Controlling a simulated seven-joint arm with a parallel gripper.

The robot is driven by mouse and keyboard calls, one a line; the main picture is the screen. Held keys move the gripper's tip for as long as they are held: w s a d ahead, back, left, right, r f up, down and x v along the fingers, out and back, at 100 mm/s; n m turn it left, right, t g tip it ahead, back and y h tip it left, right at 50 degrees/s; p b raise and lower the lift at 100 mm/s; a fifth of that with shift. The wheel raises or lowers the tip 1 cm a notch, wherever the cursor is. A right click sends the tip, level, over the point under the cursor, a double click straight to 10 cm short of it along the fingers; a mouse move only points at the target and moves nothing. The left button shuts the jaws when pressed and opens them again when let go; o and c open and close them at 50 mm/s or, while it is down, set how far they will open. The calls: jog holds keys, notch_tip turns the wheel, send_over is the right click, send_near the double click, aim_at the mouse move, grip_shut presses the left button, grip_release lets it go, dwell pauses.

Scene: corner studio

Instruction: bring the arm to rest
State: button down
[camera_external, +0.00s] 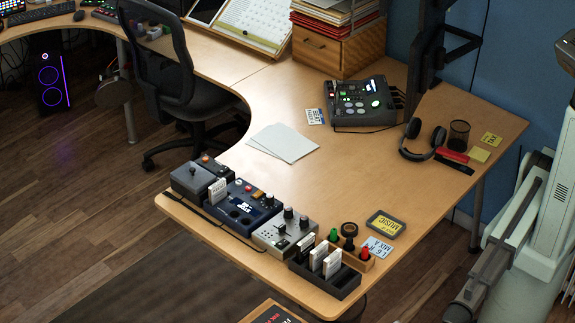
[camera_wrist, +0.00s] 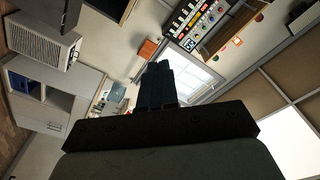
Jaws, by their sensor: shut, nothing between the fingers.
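In the wrist view my gripper (camera_wrist: 158,70) shows as a dark silhouette, its fingers together with nothing between them. It points out into the room, away from the tabletop and touching nothing there. In the external view my pale arm stands at the right edge, beside the right end of the wooden desk (camera_external: 330,155). I cannot make out the fingertips in that view.
The desk's near edge carries a blue device (camera_external: 240,208), a grey device (camera_external: 285,232) and a black slotted holder (camera_external: 325,275). Farther back are a black console (camera_external: 360,103), headphones (camera_external: 420,140) and a mesh cup (camera_external: 458,135). The desk's middle is mostly clear, with white papers (camera_external: 283,142).

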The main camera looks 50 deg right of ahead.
jog(key=w+d+f+m+t, duration=0.3)
jog(key=w+f+m, duration=0.1)
jog(key=w+f, duration=0.8)
jog(key=w+d+f+m+t, duration=0.3)
jog(key=w+f, duration=0.7)
jog(key=f, duration=0.4)
jog(key=w+d+f+m+t+h, duration=0.35)
jog(key=w+d+f+m, duration=0.25)
jog(key=w+d+f, duration=1.05)
jog(key=w+d+f+m+h, duration=0.2)
jog(key=w+d+f, duration=0.15)
jog(key=d, duration=0.65)
jog(key=w+d+f+m+h, duration=0.2)
jog(key=w+d+f+m, duration=0.15)
jog(key=d, duration=0.65)
jog(key=w+d+f+m+h, duration=0.1)
jog(key=w+d+f+h, duration=0.2)
jog(key=d, duration=0.8)
jog(key=s+d+r+m+t+y, duration=0.1)
jog(key=s+d+r+m+y, duration=0.1)
jog(key=d, duration=0.5)
jog(key=s+d+r+m+t+y, duration=0.1)
jog(key=s+d+r+m+y, duration=0.2)
jog(key=d+r+m+y, duration=0.2)
jog(key=shift+d+r+y, duration=0.3)
jog(key=shift+d+y, duration=0.7)
jog(key=shift+y, duration=0.25)
